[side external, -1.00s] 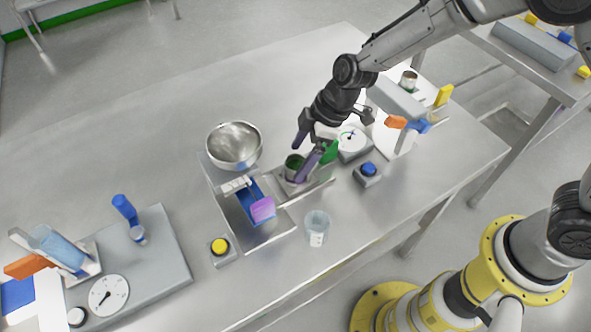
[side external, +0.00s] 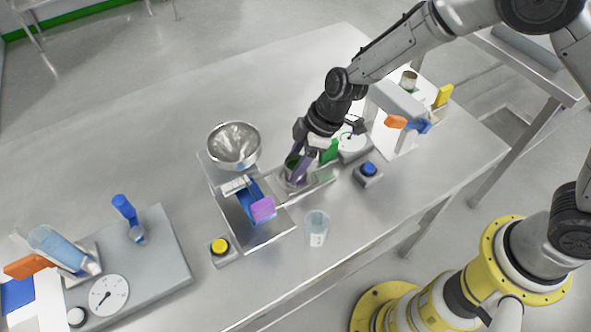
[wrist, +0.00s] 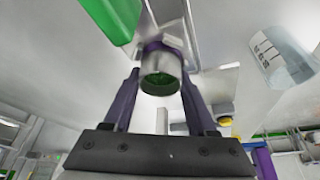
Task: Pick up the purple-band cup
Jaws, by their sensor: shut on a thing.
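The purple-band cup is a small metal cup with a purple band and green inside; it shows in the wrist view (wrist: 161,72) between my two purple fingers. In the side external view the cup (side external: 291,174) stands at the low metal tray beside the blue piece, partly hidden by my fingers. My gripper (side external: 297,171) reaches down to it at a slant and is shut on it, one finger on each side; the wrist view shows my gripper (wrist: 160,78) the same way. I cannot tell whether the cup is clear of the surface beneath.
A green block (side external: 330,152) stands close beside my gripper. A metal bowl (side external: 235,145) is at the left, a clear beaker (side external: 317,228) in front. A yellow button (side external: 219,247) and a blue button (side external: 368,170) flank the tray.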

